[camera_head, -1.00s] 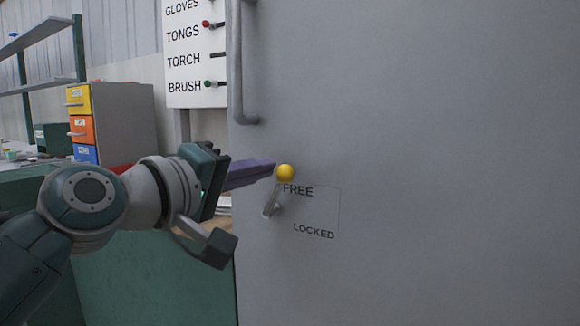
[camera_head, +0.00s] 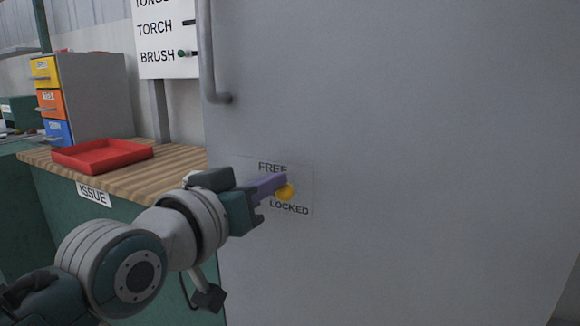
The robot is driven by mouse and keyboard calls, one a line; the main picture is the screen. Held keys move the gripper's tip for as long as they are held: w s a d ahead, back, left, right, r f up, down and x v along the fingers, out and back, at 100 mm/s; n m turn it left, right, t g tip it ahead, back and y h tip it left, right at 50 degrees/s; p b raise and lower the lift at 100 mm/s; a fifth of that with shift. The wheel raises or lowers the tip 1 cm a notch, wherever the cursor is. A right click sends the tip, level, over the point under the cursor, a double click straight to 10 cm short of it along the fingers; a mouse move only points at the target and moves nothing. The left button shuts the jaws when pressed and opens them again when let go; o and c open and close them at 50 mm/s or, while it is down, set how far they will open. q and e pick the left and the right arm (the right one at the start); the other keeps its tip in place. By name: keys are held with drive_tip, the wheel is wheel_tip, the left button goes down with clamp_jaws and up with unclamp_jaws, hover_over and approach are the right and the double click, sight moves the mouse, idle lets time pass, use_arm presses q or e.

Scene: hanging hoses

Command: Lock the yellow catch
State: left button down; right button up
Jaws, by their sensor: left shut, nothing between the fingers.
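The yellow catch (camera_head: 285,192) is a round yellow knob on the grey door (camera_head: 400,150). The catch's lever is hidden behind the gripper. My right gripper is not in view.
A vertical grey handle (camera_head: 210,60) is fixed to the door's left part. Left of the door, a red tray (camera_head: 100,155) lies on a wooden counter (camera_head: 170,172). A drawer cabinet (camera_head: 95,95) and a tool sign (camera_head: 165,40) stand behind. The door's right side is clear.

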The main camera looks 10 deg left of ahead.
use_arm(q)
drive_tip(key=shift+s+d+f+m, duration=0.1)
drive_tip(key=shift+d+f+m, duration=0.2)
drive_tip(key=shift+f+m, duration=0.45)
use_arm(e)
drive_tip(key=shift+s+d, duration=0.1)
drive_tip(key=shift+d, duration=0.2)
use_arm(q)
drive_tip(key=shift+r+m, duration=0.1)
drive_tip(key=shift+m, duration=0.15)
wheel_tip(320, 180, up, 5)
drive_tip(key=p, duration=0.5)
drive_tip(key=v, duration=1)
drive_tip(key=shift+s+a+f+p, duration=0.25)
drive_tip(key=shift+a+f+p, duration=0.05)
drive_tip(key=shift+f, duration=0.2)
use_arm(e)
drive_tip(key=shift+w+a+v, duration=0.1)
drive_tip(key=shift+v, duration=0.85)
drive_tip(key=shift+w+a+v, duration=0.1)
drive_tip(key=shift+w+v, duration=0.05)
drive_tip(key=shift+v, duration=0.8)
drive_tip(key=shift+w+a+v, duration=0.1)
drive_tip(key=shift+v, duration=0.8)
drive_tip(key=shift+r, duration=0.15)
